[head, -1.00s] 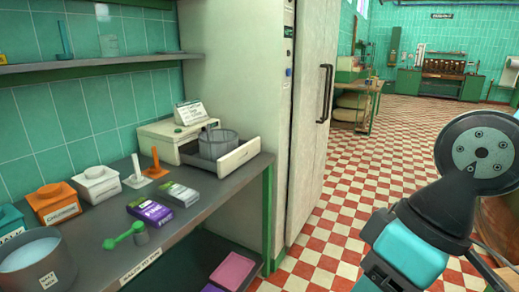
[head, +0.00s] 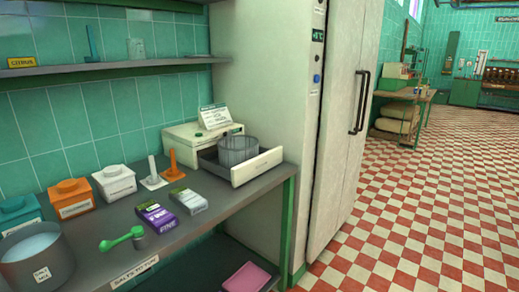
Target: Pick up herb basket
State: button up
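A grey round basket-like container (head: 238,151) sits in the open drawer (head: 257,166) of a cream box at the right end of the workbench. It looks upright, and no label on it can be read, so I cannot tell for certain that it is the herb basket. A small sign card (head: 213,117) stands on top of the cream box (head: 190,134). My gripper is not in view.
The grey workbench (head: 195,232) also holds purple and grey packets (head: 157,216), a green scoop (head: 122,239), a large grey pot (head: 38,262) and lidded boxes (head: 114,181). A tall cream cabinet (head: 345,130) stands right of it. The checkered floor (head: 420,220) is clear.

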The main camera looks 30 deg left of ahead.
aim_at(234, 150)
jog(key=z, duration=0.05)
jog(key=i, duration=1.8)
jog(key=u, duration=0.65)
jog(key=i, duration=0.95)
jog(key=u, duration=1.5)
jog(key=i, duration=0.75)
jog(key=u, duration=0.6)
